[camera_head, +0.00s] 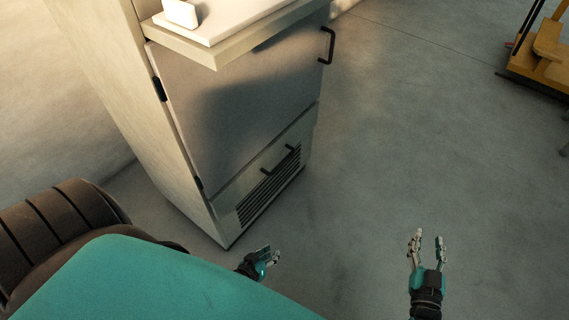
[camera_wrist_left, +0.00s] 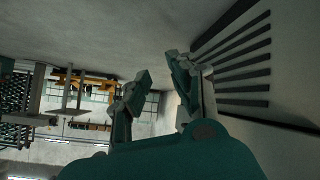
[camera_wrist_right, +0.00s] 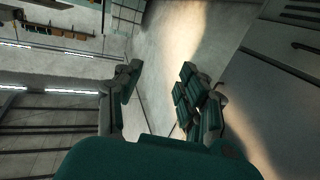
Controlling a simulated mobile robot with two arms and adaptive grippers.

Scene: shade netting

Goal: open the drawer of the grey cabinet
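The grey cabinet (camera_head: 240,110) stands upright left of centre in the head view, with a large door and, below it, a drawer (camera_head: 240,178) that looks shut. The drawer's dark bar handle (camera_head: 278,159) is on its front, above a slatted vent (camera_head: 268,186). My left gripper (camera_head: 273,256) is in front of the cabinet's base, apart from the handle. In the left wrist view its fingers (camera_wrist_left: 157,68) are apart and empty, near the vent slats (camera_wrist_left: 235,65). My right gripper (camera_head: 429,236) is open and empty over the floor, right of the cabinet; its fingers also show apart in the right wrist view (camera_wrist_right: 160,72).
The cabinet door has a dark handle (camera_head: 328,46) at its upper right. A white slab with a small white block (camera_head: 181,13) lies on the ledge above. A yellow wheeled object (camera_head: 545,50) stands at the far right. The floor (camera_head: 420,130) between is clear.

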